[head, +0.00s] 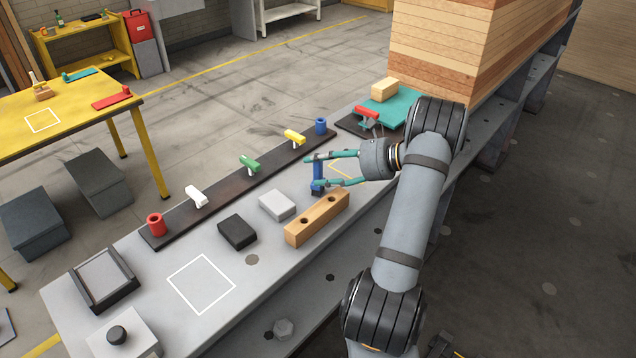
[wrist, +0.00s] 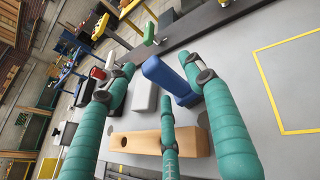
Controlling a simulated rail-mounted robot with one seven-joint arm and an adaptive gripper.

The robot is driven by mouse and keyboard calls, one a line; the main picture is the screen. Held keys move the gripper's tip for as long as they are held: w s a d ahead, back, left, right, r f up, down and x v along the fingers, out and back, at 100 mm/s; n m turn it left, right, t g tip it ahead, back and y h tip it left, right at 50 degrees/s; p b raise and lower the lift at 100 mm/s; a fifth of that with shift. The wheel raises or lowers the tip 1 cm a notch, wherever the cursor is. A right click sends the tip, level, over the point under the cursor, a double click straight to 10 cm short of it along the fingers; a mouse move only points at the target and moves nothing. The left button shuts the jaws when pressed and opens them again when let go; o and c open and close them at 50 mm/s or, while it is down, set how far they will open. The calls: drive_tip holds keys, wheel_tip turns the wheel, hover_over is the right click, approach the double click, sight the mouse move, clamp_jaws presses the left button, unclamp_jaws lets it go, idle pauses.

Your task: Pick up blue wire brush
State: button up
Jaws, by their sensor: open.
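The blue wire brush (head: 318,173) stands on the grey bench behind the wooden block with holes. In the wrist view, the blue brush (wrist: 164,76) shows as a long blue piece with a second blue part at an angle, between the tips of my fingers. My gripper (head: 313,171) has teal fingers spread open around the brush, coming from the right. In the wrist view, my gripper (wrist: 158,68) has fingers left and right of the brush and a third below it. I cannot tell if any finger touches it. Parts of the brush are hidden by a finger.
The wooden block (head: 317,218) lies close in front of the brush. A light grey block (head: 277,206) and a black block (head: 237,232) are to the left. Behind runs a dark rail (head: 225,187) with coloured handles. A white-outlined square (head: 201,284) on the bench is empty.

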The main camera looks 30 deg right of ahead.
drive_tip(key=shift+c, duration=0.9)
drive_tip(key=c, duration=1.1)
clamp_jaws()
